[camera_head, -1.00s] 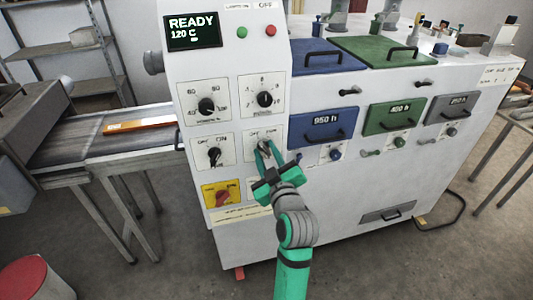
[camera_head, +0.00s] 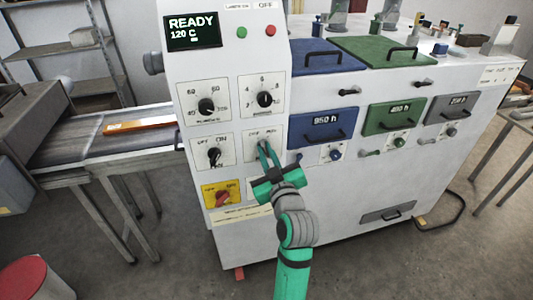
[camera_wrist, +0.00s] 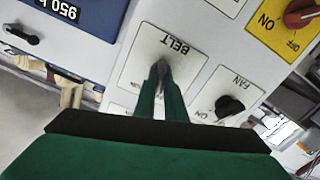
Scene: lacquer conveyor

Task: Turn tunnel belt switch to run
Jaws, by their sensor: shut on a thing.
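The belt switch is a dark knob (camera_wrist: 161,68) on a white plate labelled BELT (camera_wrist: 150,45), which appears upside down in the wrist view. In the head view the plate (camera_head: 252,153) is on the front of the white control panel, with small OFF and RUN style labels above the knob. My green gripper (camera_head: 263,147) reaches up to this plate, its fingers closed around the knob. It also shows in the wrist view (camera_wrist: 162,75), with both fingertips against the knob. The fingers hide most of the knob, so its exact pointing is hard to tell.
The fan switch (camera_head: 214,154) sits just left, with a red knob on a yellow plate (camera_head: 222,195) below it. Two dials are above, under the READY 120 C display (camera_head: 192,29). Blue, green and grey drawers (camera_head: 322,126) lie to the right. A conveyor (camera_head: 85,138) runs left.

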